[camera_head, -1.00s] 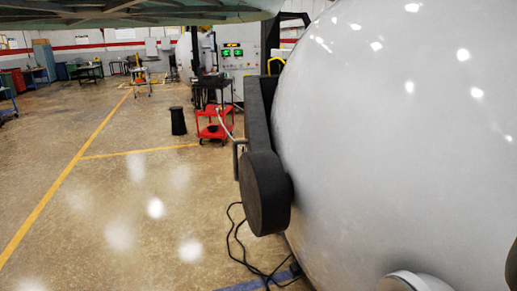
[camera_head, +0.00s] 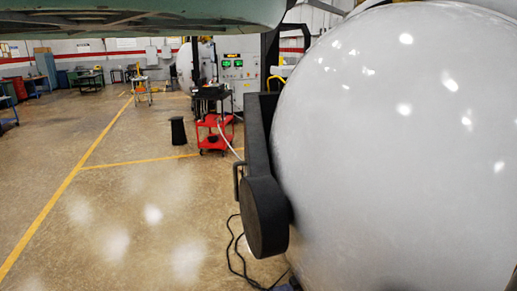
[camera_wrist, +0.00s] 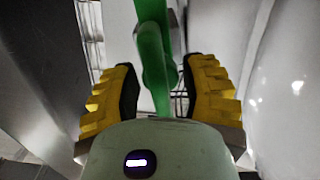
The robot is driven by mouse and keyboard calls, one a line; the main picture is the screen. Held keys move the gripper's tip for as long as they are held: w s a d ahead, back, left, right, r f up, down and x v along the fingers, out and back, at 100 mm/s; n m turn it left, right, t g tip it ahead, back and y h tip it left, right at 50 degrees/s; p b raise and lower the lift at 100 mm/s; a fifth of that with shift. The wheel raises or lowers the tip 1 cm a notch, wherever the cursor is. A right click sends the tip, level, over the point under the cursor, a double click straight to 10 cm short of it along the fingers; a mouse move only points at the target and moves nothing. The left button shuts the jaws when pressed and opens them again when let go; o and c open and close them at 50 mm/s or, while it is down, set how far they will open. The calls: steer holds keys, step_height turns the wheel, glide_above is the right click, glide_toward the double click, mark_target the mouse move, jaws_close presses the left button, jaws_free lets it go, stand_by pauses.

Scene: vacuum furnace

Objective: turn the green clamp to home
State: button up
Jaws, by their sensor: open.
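The green clamp (camera_wrist: 154,50) shows in the wrist view as a long green bar, running from the top edge down between the fingers of my gripper (camera_wrist: 168,90). My gripper is open, with one yellow ridged finger with a dark pad on each side of the bar. A gap shows between the bar and each finger. The lower end of the clamp is hidden behind my gripper's body. In the head view neither the green clamp nor my gripper can be made out.
The large glossy white furnace door (camera_head: 400,150) fills the right of the head view, with a dark hinge arm (camera_head: 264,215) at its left edge. A red cart (camera_head: 214,132), a black bin (camera_head: 178,131) and a control cabinet (camera_head: 240,72) stand beyond. The floor at left is open.

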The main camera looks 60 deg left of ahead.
steer(key=shift+w, duration=0.45)
steer(key=shift+d, duration=0.1)
jaws_close()
stand_by(0.4)
